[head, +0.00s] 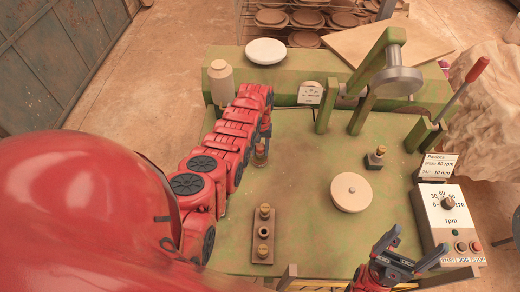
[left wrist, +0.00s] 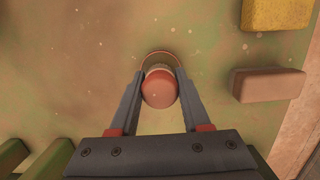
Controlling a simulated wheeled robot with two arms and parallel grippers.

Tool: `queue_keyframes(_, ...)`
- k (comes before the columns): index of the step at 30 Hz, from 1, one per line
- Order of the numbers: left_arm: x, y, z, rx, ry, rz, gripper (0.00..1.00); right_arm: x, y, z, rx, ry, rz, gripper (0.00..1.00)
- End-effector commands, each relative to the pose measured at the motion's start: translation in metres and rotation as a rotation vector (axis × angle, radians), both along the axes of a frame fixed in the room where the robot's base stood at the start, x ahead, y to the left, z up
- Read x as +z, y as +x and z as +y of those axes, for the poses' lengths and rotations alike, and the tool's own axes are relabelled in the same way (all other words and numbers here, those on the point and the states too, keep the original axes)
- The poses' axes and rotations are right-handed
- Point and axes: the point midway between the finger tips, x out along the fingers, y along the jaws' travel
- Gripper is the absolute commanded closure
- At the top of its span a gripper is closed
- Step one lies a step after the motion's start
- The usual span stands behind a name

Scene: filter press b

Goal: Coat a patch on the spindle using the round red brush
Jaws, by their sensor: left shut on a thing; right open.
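My left gripper (left wrist: 160,95) is shut around a round red-topped piece (left wrist: 160,88), seen from above; it looks like the round red brush. A ring-shaped rim (left wrist: 160,55) shows just beyond and below it, over the green bench. In the head view the red left arm reaches to the bench's left side and hides most of that gripper. A small upright reddish-brown piece (head: 260,155) stands by the arm's end. I cannot tell for sure which part is the spindle; a round cream disc (head: 350,192) has a small centre knob. My right gripper (head: 412,252) is open and empty at the front right.
A green lever frame with a grey roller (head: 397,80) rises at the back right. A control box (head: 449,225) with an rpm dial sits at the right edge. A bolted block (head: 263,236) lies at the front. In the wrist view a yellow block (left wrist: 276,14) and a pinkish-brown block (left wrist: 268,84) lie right.

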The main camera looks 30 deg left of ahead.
Motion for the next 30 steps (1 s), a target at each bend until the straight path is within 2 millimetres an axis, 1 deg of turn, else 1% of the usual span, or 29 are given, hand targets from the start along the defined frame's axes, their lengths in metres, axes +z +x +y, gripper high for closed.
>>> queue_keyframes(1, 0.009, 0.0, 0.0, 0.0, 0.0, -0.001, 0.97, 0.009, 0.0, 0.0, 0.0, 0.0, 0.0, 0.1)
queue_keyframes(15, 0.049, 0.0, 0.0, 0.0, 0.0, -0.002, 0.97, 0.041, 0.0, 0.0, 0.0, 0.0, 0.0, 0.1)
queue_keyframes(30, 0.05, 0.001, 0.0, 0.0, 0.001, -0.002, 0.97, 0.041, 0.0, 0.0, 0.0, 0.0, 0.0, 0.1)
